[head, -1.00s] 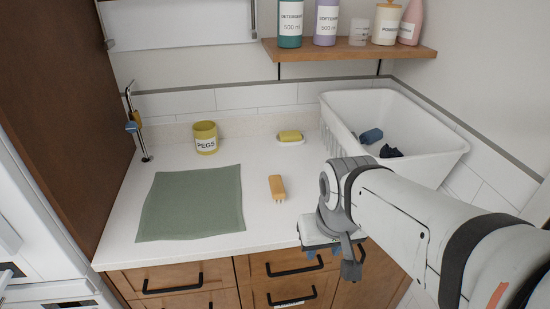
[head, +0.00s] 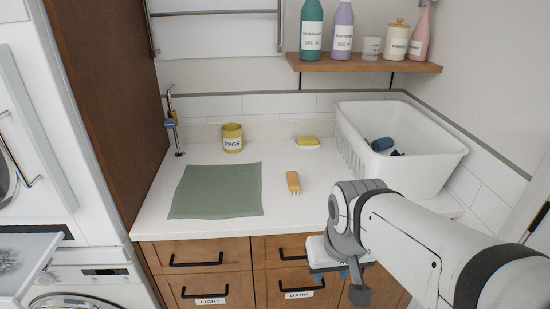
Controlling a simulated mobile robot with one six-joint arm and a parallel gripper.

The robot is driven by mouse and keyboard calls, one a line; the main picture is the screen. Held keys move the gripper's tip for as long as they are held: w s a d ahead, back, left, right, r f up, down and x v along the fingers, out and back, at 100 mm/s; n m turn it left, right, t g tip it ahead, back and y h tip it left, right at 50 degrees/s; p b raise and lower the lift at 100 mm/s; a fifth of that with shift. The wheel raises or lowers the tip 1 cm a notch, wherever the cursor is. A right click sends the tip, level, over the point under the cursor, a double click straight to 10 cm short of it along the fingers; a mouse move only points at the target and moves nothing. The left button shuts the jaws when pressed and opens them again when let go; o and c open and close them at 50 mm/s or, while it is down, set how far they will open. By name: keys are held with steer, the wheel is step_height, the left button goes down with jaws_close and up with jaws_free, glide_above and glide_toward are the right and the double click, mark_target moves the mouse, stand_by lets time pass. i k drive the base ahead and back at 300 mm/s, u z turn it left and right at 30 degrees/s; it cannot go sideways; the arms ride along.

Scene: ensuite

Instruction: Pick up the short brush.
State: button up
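The short brush (head: 293,181) lies on the white counter in the head view, right of the green cloth. It has a yellow-tan back, and a few pale bristles show at its near end. My gripper (head: 345,275) is at the counter's front edge, to the right of the brush and nearer to me, apart from it. It points down and away from me, and the wrist hides most of it. I cannot see whether its fingers are open or shut.
A green cloth (head: 217,191) lies left of the brush. A yellow pegs pot (head: 232,138) and a yellow sponge on a dish (head: 307,141) stand behind. A white basket (head: 427,172) with dark cloths is at the right. Drawers (head: 195,256) are below the counter.

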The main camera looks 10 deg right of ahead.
mark_target(293, 183)
steer(key=i, duration=0.9)
steer(key=z, duration=0.05)
